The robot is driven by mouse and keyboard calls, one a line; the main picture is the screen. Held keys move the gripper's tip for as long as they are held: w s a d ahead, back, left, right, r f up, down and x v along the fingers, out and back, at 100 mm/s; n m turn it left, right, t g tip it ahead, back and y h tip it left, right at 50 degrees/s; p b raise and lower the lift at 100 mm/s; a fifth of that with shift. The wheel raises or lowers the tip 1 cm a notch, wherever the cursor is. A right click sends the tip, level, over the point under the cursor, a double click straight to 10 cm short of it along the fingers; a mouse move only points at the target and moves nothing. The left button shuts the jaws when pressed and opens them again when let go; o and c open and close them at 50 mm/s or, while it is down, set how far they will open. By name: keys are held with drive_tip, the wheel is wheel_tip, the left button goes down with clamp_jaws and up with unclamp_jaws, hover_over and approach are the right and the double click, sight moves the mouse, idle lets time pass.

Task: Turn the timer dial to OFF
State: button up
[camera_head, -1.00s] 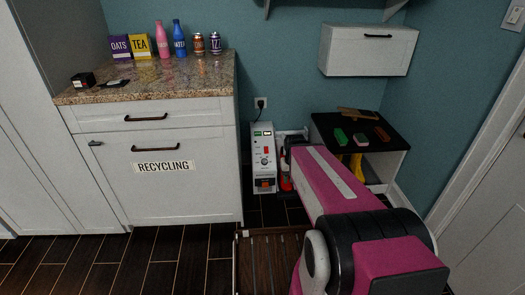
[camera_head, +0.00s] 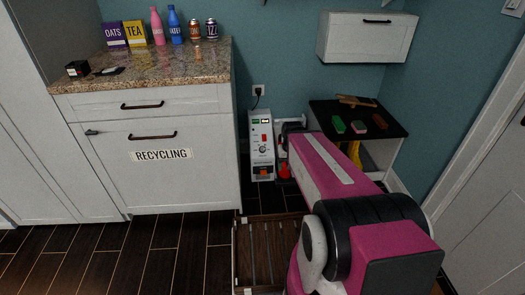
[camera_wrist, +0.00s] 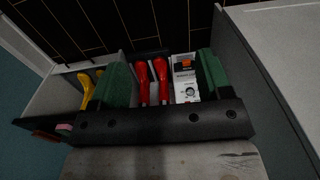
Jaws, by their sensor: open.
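The timer dial sits on a narrow white control unit (camera_head: 261,158), which stands on the floor against the teal wall. In the head view the unit's front shows a red switch, a small dial (camera_head: 263,150) and an orange part low down. The dial's marks are too small to read. My magenta arm hides much of the gripper in the head view.
Red objects (camera_wrist: 151,80) stand beside the unit. A black-topped bench (camera_head: 385,113) with several small items is to the right, with yellow items (camera_head: 354,152) below. The recycling cabinet (camera_head: 160,180) stands left. A slatted wooden piece (camera_head: 270,255) lies low in front.

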sight(263, 149)
drive_tip(key=w+a+f+m+t+y, duration=0.15)
drive_tip(key=w+f, duration=0.55)
drive_tip(key=w, duration=0.7)
drive_tip(key=w+a+f+m+t, duration=0.25)
drive_tip(key=w+f, duration=0.35)
drive_tip(key=w, duration=0.8)
drive_tip(key=w+a+f+m+t, duration=0.15)
drive_tip(key=w+f, duration=0.55)
drive_tip(key=w, duration=0.7)
drive_tip(key=shift+m, duration=0.35)
drive_tip(key=x, duration=1)
drive_tip(key=shift+s+d+f, duration=0.1)
drive_tip(key=shift+d+f, duration=0.05)
drive_tip(key=c, duration=0.9)
